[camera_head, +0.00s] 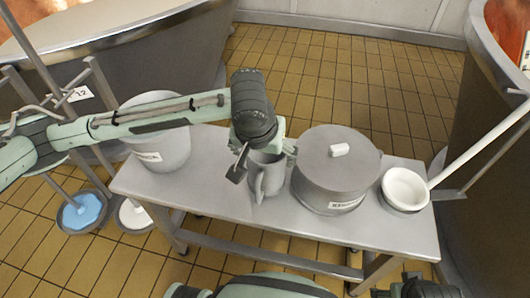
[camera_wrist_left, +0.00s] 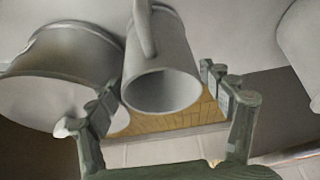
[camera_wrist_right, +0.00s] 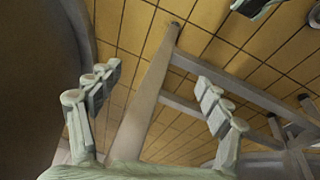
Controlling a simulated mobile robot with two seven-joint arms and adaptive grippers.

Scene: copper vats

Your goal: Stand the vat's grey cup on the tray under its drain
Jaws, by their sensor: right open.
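The grey cup (camera_head: 268,180) stands upright on the metal bench, between the bucket and the lidded pot, its handle toward the front. My left gripper (camera_head: 263,158) reaches over its rim from above, fingers apart on either side. In the left wrist view the cup (camera_wrist_left: 160,85) shows its open mouth between the spread fingers, with a gap to the right finger. My right gripper (camera_wrist_right: 150,105) is open and empty, low beside the bench legs. On the floor at left are two round shallow dishes, one blue inside (camera_head: 83,210), one white inside (camera_head: 132,213); I cannot tell whether either is the tray.
The bench (camera_head: 220,200) also holds a grey bucket (camera_head: 165,150), a lidded pot (camera_head: 335,165) close right of the cup, and a white long-handled bowl (camera_head: 405,188). Large vats stand at back left (camera_head: 170,60) and right (camera_head: 475,140). Tiled floor (camera_head: 330,65) behind the bench is clear.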

